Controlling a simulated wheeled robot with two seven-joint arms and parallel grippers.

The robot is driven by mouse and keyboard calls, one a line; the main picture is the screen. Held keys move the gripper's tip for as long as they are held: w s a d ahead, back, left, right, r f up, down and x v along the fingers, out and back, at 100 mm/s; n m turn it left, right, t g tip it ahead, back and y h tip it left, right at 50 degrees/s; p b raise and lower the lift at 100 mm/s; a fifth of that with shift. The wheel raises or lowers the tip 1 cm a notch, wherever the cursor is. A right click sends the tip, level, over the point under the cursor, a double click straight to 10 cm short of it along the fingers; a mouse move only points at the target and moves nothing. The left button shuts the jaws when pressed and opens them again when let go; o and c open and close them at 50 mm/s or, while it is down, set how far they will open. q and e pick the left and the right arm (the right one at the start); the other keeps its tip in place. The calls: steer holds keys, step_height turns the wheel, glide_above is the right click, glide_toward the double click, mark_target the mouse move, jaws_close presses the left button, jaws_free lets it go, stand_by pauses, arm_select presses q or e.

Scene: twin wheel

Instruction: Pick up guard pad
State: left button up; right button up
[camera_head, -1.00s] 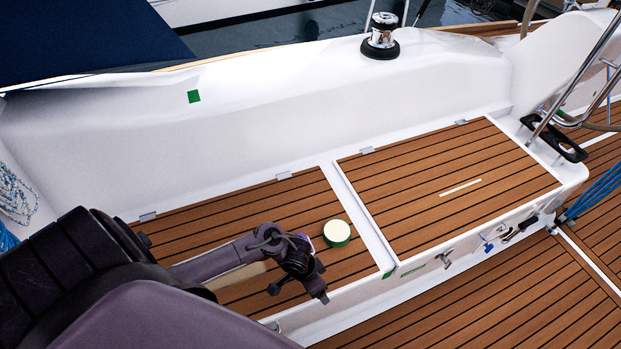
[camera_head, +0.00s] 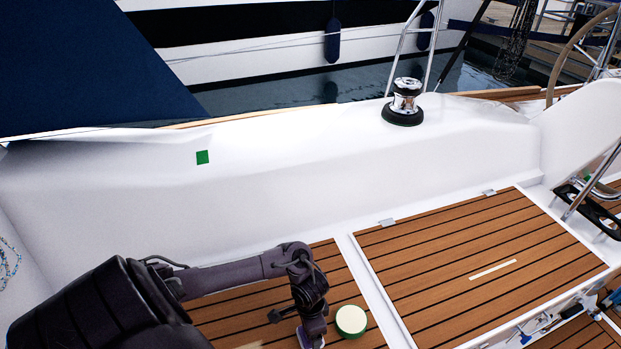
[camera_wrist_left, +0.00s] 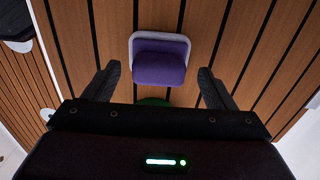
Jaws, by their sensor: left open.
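I take the guard pad to be the purple block (camera_wrist_left: 159,65) with a pale upper edge in the left wrist view, lying on the teak planks. My left gripper (camera_wrist_left: 158,70) is open there, one finger on each side of the pad. The pad looks untouched, and its height below the fingertips is hard to judge. In the head view my left arm bends down at the wrist onto the left teak panel, and its jaws are not clear. My right gripper is in neither view.
A round cream-topped, green-sided object (camera_head: 351,320) stands just right of my left wrist on the panel (camera_head: 338,265). A white divider separates it from the right teak panel (camera_head: 490,235), which is mostly clear. A white coaming (camera_head: 300,175) with a winch (camera_head: 404,100) rises behind.

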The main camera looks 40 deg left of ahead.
arm_select(q)
steer(key=shift+f, duration=0.85)
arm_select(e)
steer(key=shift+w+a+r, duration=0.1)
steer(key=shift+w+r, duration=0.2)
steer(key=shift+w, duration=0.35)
arm_select(q)
steer(key=shift+c, duration=0.2)
steer(key=c, duration=1)
steer(key=shift+c, duration=0.2)
steer(key=shift+r, duration=0.45)
step_height(320, 180, up, 19)
steer(key=p, duration=0.9)
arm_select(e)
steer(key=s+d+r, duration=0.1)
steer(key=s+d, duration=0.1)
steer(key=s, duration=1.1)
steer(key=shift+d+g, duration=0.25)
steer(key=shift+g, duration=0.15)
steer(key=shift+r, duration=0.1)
